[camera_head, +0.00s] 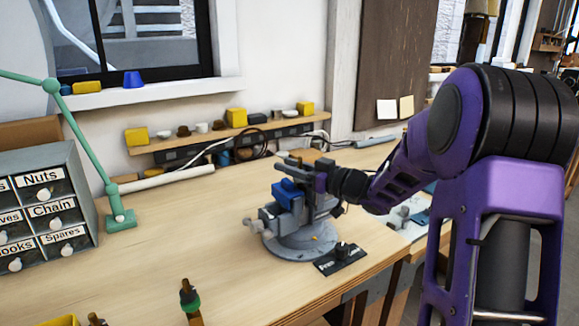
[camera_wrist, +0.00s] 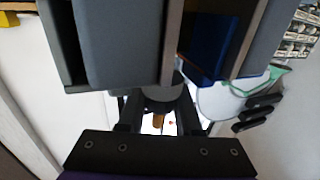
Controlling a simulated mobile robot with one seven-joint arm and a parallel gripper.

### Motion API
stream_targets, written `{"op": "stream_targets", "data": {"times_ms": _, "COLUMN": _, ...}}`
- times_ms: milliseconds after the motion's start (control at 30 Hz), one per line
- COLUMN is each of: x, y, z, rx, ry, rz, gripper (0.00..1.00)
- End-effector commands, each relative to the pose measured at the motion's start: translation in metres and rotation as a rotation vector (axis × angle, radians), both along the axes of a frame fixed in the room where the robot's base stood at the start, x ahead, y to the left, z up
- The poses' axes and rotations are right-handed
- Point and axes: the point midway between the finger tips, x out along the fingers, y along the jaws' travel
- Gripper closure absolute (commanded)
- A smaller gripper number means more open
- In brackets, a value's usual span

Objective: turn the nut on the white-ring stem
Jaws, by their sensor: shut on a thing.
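My gripper (camera_head: 305,165) reaches in from the right, at the top of a grey bench vise (camera_head: 268,222). A blue block (camera_head: 287,192) sits at the vise jaws, just below my gripper. In the wrist view my gripper (camera_wrist: 160,108) has its two dark fingers at either side of a grey round piece (camera_wrist: 163,92), and it is shut on it. I cannot tell whether this piece is the nut. I cannot make out a white ring or its stem. The vise (camera_wrist: 120,40) fills the top of the wrist view and hides much.
A stem with a green ring (camera_head: 190,300) stands at the front of the bench. A black labelled plate (camera_head: 340,259) lies right of the vise, near the bench edge. A drawer cabinet (camera_head: 45,205) and green lamp arm (camera_head: 85,140) stand left. The bench's left middle is clear.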

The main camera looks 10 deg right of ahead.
Motion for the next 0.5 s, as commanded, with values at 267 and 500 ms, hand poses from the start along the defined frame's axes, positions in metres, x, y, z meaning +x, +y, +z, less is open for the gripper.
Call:
{"op": "stream_targets", "data": {"times_ms": 267, "x": 0.0001, "y": -0.0001, "z": -0.0013, "rx": 0.000, "ry": 0.000, "rz": -0.026, "gripper": 1.00}}
{"op": "stream_targets", "data": {"times_ms": 500, "x": 0.0018, "y": -0.0024, "z": -0.0031, "rx": -0.001, "ry": -0.001, "rz": -0.146, "gripper": 1.00}}
